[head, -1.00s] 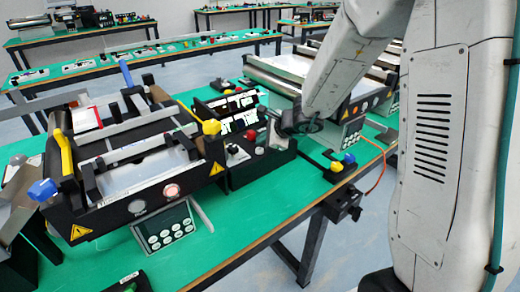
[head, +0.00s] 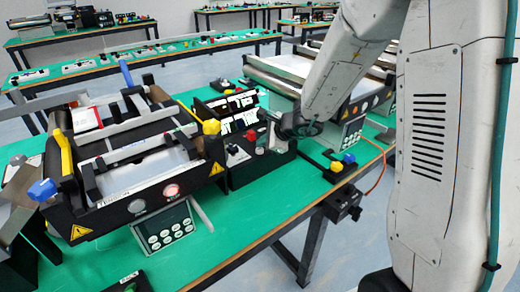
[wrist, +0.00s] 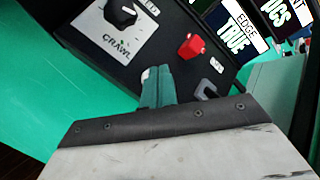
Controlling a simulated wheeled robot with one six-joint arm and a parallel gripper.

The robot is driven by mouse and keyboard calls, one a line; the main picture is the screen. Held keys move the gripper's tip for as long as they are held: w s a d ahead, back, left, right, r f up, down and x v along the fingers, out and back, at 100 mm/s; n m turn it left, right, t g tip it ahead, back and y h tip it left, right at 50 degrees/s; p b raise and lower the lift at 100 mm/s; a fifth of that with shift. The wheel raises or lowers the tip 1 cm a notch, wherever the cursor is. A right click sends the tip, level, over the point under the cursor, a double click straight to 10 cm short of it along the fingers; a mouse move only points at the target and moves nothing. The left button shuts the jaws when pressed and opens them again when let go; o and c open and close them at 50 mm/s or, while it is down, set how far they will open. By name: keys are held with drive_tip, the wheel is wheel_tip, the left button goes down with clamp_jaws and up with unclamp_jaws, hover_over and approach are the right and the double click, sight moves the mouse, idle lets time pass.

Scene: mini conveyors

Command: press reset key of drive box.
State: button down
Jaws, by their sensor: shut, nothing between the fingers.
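A black control box (head: 240,178), which I take for the drive box, stands on the green bench left of my arm. In the wrist view its top (wrist: 160,40) carries a black knob (wrist: 121,16) on a white plate reading "CRAWL", and a red key (wrist: 191,46). A grey U-shaped part (wrist: 207,88) lies nearer to me. My gripper (wrist: 157,75) is shut and empty, its teal fingers over the box top. A small pale spot shows beside the fingertips. No label reading "reset" is legible, and the fingers hide part of the top; contact cannot be told.
Black and white text labels stand behind the box. A conveyor (head: 150,165) with a grey keypad (head: 168,232) is on the left, another conveyor (head: 290,75) behind my arm.

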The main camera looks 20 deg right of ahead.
sight(263, 150)
drive_tip(key=shift+f, duration=0.45)
idle(0.7)
drive_tip(key=shift+r, duration=0.9)
drive_tip(key=shift+r, duration=0.1)
drive_tip(key=shift+r, duration=2.4)
